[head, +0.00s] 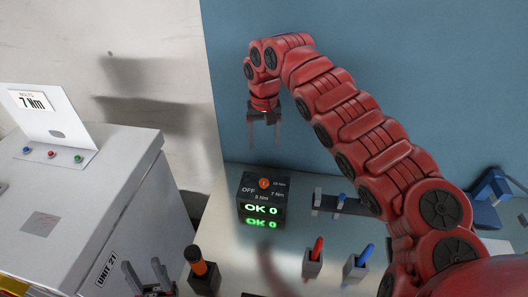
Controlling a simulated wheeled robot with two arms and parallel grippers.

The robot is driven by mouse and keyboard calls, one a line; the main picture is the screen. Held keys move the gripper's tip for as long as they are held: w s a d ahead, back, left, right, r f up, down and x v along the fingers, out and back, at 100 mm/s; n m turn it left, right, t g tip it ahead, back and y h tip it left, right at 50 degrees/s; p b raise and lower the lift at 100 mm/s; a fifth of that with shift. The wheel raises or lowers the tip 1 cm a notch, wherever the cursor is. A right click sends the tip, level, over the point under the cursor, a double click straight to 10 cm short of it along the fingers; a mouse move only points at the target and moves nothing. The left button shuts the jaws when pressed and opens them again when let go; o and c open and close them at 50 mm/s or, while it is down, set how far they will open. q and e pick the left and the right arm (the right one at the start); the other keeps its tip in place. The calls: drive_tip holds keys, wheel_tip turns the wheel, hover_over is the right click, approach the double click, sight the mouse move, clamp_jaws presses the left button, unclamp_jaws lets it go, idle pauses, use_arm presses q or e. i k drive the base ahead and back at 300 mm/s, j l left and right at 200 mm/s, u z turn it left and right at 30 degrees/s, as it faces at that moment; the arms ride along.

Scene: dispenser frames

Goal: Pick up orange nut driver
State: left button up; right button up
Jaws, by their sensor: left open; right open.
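The orange nut driver (198,261) has an orange handle with a black top and stands in a dark holder (205,283) at the bottom of the head view. Its lower part is hidden in the holder. My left gripper (145,267) shows at the bottom edge, left of the orange nut driver and apart from it. It is open with nothing between its fingers. My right gripper (264,143) hangs fingers down, high above the bench and in front of the blue wall. It is open and empty, well away from the orange nut driver.
A red-handled driver (317,248) and a blue-handled driver (365,255) stand in grey holders to the right. A black display box (262,197) reading "OK 0" stands behind. A grey cabinet (90,190) marked "UNIT 21" rises on the left. A blue tool (490,186) is far right.

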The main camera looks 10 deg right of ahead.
sight(192, 253)
drive_tip(key=k, duration=1)
